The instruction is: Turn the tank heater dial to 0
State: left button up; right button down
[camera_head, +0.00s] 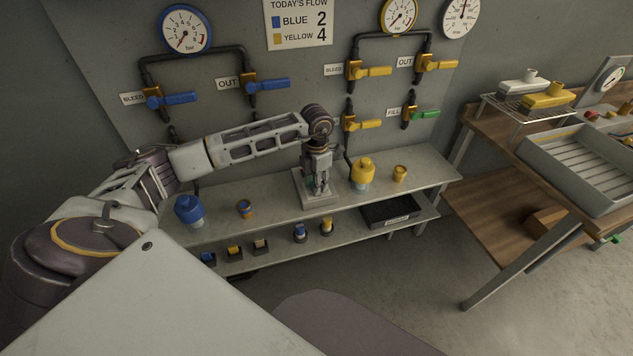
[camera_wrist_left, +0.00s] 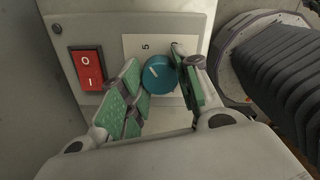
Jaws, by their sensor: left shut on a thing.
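The tank heater (camera_wrist_left: 62,20) is a light grey box with a teal round dial (camera_wrist_left: 158,74) on a white plate in the left wrist view. A "5" shows above the dial at its upper left; another mark to the right is mostly hidden by a finger. The dial's white line points to the upper left, roughly toward the 5. My left gripper (camera_wrist_left: 157,88) has its green-padded fingers on both sides of the dial, shut on it. In the head view my left gripper (camera_head: 318,182) points down at the heater on the shelf and hides most of it. My right gripper is not in view.
A red rocker switch (camera_wrist_left: 88,69) is left of the dial. On the shelf (camera_head: 270,208) stand a blue-topped bottle (camera_head: 189,211) and a yellow-topped bottle (camera_head: 362,172). Valves and gauges cover the wall behind. A wooden bench (camera_head: 500,140) with a tray (camera_head: 570,165) is at right.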

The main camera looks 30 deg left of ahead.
pick_arm(q)
jog(key=shift+n, duration=1.2)
jog(key=n+p, duration=0.1)
jog(key=n, duration=0.3)
jog(key=shift+r+n, duration=0.1)
jog(key=shift+n, duration=0.2)
jog(key=n, duration=0.3)
jog(key=shift+p, duration=0.35)
jog(key=shift+n, duration=0.7)
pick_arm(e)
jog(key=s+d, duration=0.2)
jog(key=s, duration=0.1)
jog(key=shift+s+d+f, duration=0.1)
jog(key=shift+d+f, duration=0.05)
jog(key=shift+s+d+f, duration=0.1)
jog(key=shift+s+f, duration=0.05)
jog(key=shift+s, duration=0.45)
pick_arm(q)
jog(key=o, duration=1)
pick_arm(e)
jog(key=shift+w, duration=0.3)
